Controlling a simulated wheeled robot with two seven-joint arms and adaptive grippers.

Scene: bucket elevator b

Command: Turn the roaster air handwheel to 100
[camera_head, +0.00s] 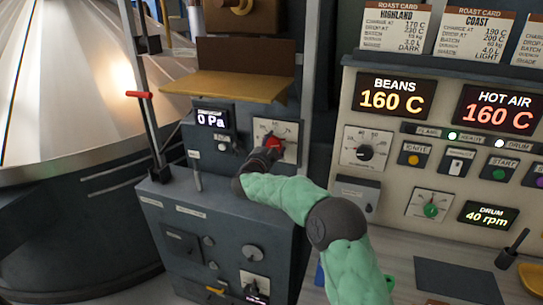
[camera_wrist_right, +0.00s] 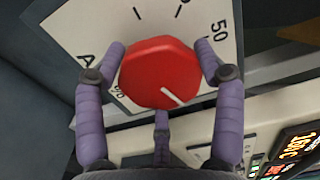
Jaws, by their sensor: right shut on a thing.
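The red handwheel (camera_wrist_right: 160,72) sits on a white dial plate (camera_wrist_right: 80,30) in the right wrist view. The plate shows 50 at its upper right, tick marks and a percent sign; much of its lettering is hidden. The white pointer line on the handwheel points to the lower right of that view. My right gripper (camera_wrist_right: 160,50) is shut on the handwheel, with purple fingers at its left and right sides. In the head view the red handwheel (camera_head: 273,142) shows just beyond my dark right gripper (camera_head: 268,153). My left gripper is not in view.
A display reading 0 Pa (camera_head: 212,118) is left of the dial. A tan tray (camera_head: 225,85) juts out above it. The roaster panel (camera_head: 390,190) with knobs, buttons and displays stands to the right. A red-handled lever (camera_head: 139,95) is at the left.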

